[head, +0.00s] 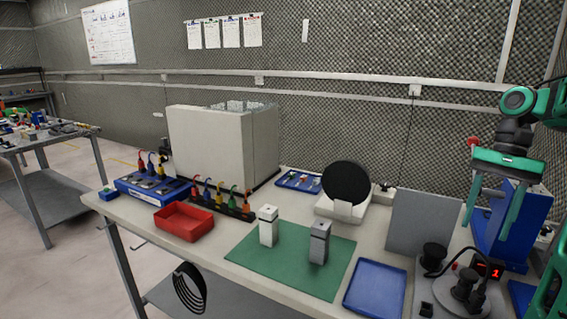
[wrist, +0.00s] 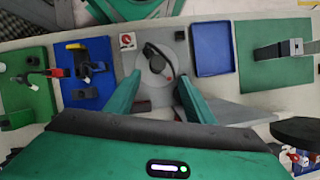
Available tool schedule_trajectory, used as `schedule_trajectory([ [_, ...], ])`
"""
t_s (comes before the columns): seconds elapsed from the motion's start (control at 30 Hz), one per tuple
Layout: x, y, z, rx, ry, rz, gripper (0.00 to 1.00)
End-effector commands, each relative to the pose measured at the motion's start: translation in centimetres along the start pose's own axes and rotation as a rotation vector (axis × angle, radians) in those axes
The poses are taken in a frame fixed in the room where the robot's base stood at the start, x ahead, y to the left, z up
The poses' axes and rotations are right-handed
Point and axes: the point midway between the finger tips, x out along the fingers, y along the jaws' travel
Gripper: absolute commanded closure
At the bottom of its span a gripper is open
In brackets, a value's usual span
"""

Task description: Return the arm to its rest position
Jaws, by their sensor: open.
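My gripper (head: 490,205) hangs at the right of the head view, its two green fingers pointing down and spread apart with nothing between them. It is above the right part of the workbench, near a blue upright box (head: 518,222). In the wrist view the open fingers (wrist: 160,95) frame a grey device with a black knob and cable (wrist: 158,62). That device also shows below and left of the gripper in the head view (head: 462,290). The rest of my arm is mostly cut off at the right edge.
A grey upright panel (head: 422,222) and a blue tray (head: 375,287) lie left of the gripper. A green mat (head: 285,262) bears a white block (head: 268,226) and a grey block (head: 319,241). A black disc (head: 346,184) stands behind. Bare bench shows around the mat.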

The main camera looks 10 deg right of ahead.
Motion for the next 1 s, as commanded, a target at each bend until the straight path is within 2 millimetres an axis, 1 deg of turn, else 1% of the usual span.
schedule_trajectory([
  [0.17, 1.7, -2.4, 2.8, -0.037, 0.027, -0.007, 0.51],
  [0.23, 2.8, -3.3, 4.3, -0.058, 0.05, -0.013, 0.51],
  [0.33, 4.6, -3.9, 6.3, -0.091, 0.094, -0.021, 0.51],
  [0.43, 6.5, -3.8, 8.0, -0.128, 0.145, -0.023, 0.51],
  [0.57, 9.1, -2.6, 9.8, -0.184, 0.215, -0.016, 0.51],
  [0.7, 12.0, -0.3, 11.2, -0.25, 0.288, 0.005, 0.51],
  [0.8, 13.8, 1.5, 11.8, -0.295, 0.329, 0.026, 0.51],
  [0.9, 15.1, 3.0, 12.0, -0.328, 0.357, 0.047, 0.51],
  [1.0, 15.9, 4.0, 12.1, -0.347, 0.371, 0.06, 0.51],
])
